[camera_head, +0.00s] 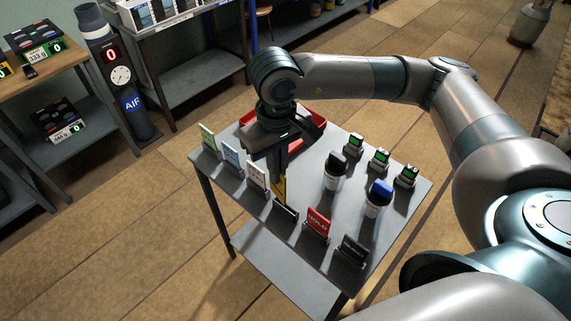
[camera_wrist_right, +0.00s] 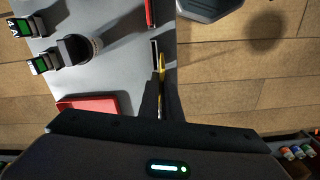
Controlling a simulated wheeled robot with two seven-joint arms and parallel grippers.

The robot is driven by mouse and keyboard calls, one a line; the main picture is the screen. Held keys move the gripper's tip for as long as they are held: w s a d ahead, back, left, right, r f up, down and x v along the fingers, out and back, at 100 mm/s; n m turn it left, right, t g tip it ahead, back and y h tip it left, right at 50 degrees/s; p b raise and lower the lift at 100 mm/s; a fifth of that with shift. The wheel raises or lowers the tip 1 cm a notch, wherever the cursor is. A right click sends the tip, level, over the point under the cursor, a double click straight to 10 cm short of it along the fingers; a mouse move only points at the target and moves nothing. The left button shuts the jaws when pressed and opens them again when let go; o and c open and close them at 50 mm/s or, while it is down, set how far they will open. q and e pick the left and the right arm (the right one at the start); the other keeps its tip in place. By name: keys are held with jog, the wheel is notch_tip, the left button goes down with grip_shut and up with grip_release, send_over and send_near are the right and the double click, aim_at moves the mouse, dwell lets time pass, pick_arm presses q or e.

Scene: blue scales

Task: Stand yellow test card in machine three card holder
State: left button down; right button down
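The yellow test card (camera_head: 280,189) is upright at the table's near-left edge, partly hidden by my right gripper (camera_head: 281,178). My right gripper is above the table, pointing down, with its fingers closed on the card. The card's lower end is at a dark card holder (camera_head: 287,213); I cannot tell whether it is fully seated. In the right wrist view the card (camera_wrist_right: 162,66) shows as a thin yellow edge between the fingertips, in line with the holder (camera_wrist_right: 154,50). My left gripper is not in view.
Green (camera_head: 209,137), blue (camera_head: 230,155) and white (camera_head: 257,176) cards stand on one side, a red HOLD card (camera_head: 317,222) and a dark card (camera_head: 352,250) on the other. A red tray (camera_head: 308,128), two capped jars and small green-screen devices (camera_head: 379,158) stand behind.

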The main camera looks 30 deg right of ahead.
pick_arm(q)
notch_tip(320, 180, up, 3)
jog(key=p, duration=0.2)
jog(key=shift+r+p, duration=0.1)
jog(key=shift+p, duration=0.2)
pick_arm(e)
jog(key=n, duration=0.1)
jog(key=d, duration=0.1)
jog(key=n, duration=0.1)
jog(key=shift+s+d+r+n, duration=0.25)
jog(key=shift+s+d+n, duration=0.05)
jog(key=shift+s, duration=0.05)
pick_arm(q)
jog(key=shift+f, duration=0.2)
